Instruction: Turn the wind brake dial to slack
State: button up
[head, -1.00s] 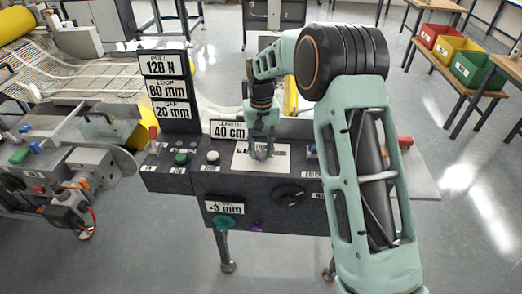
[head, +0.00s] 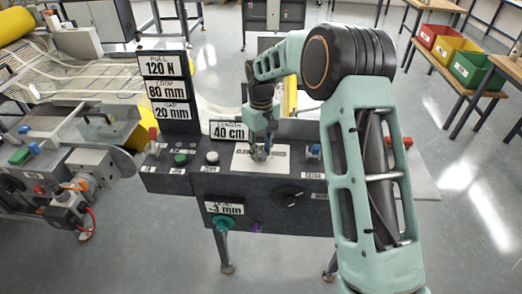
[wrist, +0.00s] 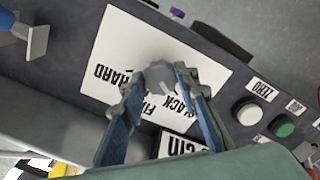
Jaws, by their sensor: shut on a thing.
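The wind brake dial (wrist: 160,72) is a grey knob on a white plate (wrist: 118,45) on the console top. In the wrist view the plate reads upside down, with HARD to the left of the knob, and a partly covered FIRM and SLACK below it. My gripper (wrist: 162,84) is shut on the knob, one blue-grey finger on each side. In the head view my gripper (head: 259,154) is down at the white plate (head: 240,160) and mostly hides the knob. I cannot tell which label the knob points to.
A white button (wrist: 247,112) and a green button (wrist: 283,127) are right of the plate in the wrist view. A blue-handled lever (wrist: 28,38) stands to its left. Behind the gripper stands a 40 cm length sign (head: 229,131). A black dial (head: 288,195) is on the front face.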

aim_at(261, 153)
jog(key=o, duration=1.1)
jog(key=shift+o, duration=0.2)
jog(key=shift+r, duration=0.1)
notch_tip(261, 153, up, 12)
